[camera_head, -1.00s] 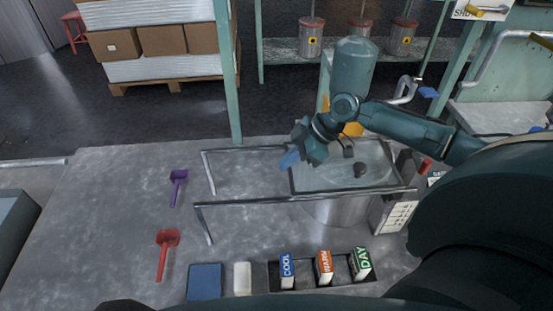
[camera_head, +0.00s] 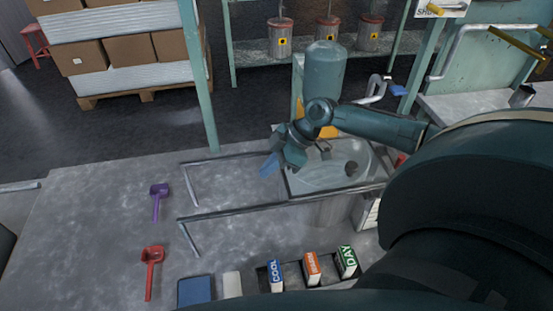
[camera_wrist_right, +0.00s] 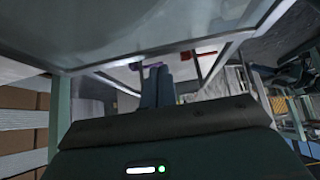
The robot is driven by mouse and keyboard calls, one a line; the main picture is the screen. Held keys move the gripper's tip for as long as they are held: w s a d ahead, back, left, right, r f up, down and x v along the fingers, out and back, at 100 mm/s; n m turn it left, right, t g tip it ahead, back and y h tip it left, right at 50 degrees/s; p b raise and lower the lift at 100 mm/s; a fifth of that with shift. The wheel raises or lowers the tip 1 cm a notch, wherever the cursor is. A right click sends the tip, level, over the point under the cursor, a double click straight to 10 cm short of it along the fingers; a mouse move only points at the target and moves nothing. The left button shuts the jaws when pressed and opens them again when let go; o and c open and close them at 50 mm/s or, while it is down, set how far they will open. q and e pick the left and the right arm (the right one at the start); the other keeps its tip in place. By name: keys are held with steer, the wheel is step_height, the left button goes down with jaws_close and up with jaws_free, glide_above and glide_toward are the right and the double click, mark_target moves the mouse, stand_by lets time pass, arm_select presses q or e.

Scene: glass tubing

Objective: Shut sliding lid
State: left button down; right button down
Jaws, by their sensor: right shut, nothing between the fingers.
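The lid (camera_head: 318,180) is a framed glass pane between two metal rails (camera_head: 240,210). It lies over a round metal vessel (camera_head: 332,211) at the right part of the rails. My right gripper (camera_head: 268,166) is shut and empty at the lid's left end, pointing left. Whether it touches the lid cannot be told. In the right wrist view its fingers (camera_wrist_right: 157,86) are together, close to the glass pane (camera_wrist_right: 130,25). My left gripper is not in view.
A purple scoop (camera_head: 158,199) and a red scoop (camera_head: 151,270) lie on the table left of the rails. The table between the rails on the left is clear.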

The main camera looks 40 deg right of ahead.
steer(key=b+v, duration=0.1)
steer(key=v, duration=0.8)
steer(key=shift+a+r, duration=0.15)
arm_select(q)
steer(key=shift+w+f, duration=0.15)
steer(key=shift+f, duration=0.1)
arm_select(e)
steer(key=shift+r, duration=0.4)
